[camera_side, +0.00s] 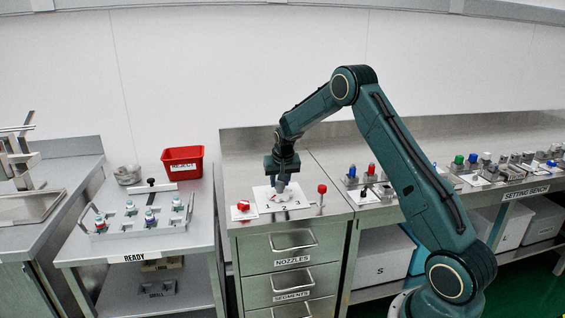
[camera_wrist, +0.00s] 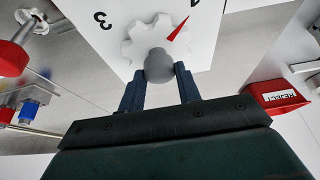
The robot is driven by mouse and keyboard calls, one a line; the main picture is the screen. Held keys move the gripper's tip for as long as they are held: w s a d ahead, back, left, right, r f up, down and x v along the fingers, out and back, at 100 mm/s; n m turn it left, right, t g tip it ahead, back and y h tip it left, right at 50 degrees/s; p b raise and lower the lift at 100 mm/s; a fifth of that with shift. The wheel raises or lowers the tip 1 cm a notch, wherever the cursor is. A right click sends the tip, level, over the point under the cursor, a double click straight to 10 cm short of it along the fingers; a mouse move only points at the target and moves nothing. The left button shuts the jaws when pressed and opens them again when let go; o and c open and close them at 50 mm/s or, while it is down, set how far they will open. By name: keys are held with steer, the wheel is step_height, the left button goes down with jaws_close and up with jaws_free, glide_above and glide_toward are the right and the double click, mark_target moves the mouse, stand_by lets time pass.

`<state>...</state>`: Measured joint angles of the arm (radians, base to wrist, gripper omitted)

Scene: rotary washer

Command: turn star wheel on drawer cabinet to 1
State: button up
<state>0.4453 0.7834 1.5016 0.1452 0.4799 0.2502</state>
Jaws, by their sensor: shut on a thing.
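The star wheel (camera_wrist: 140,44) is white and scalloped, with a grey knob (camera_wrist: 159,66) at its hub. It lies on a white number plate (camera_side: 263,203) on top of the drawer cabinet (camera_side: 231,221). A red pointer (camera_wrist: 179,28) on the wheel points up and right in the wrist view, toward a digit cut off by the top edge. The 3 shows upside down to the left. My gripper (camera_wrist: 160,72) is shut on the grey knob from above, with a dark finger on either side. In the side view the gripper (camera_side: 282,183) partly hides the wheel.
A red knob (camera_side: 243,207) stands left of the plate and another red knob (camera_side: 321,190) right of it, both close by. A red REJECT bin (camera_side: 183,160) sits on the left bench behind a rack. Coloured fittings crowd the right bench.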

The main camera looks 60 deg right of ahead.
steer(key=o, duration=1)
steer(key=shift+c, duration=0.2)
steer(key=shift+r, duration=0.15)
steer(key=v, duration=1.3)
steer(key=shift+r, duration=0.25)
steer(key=shift+s+a, duration=0.15)
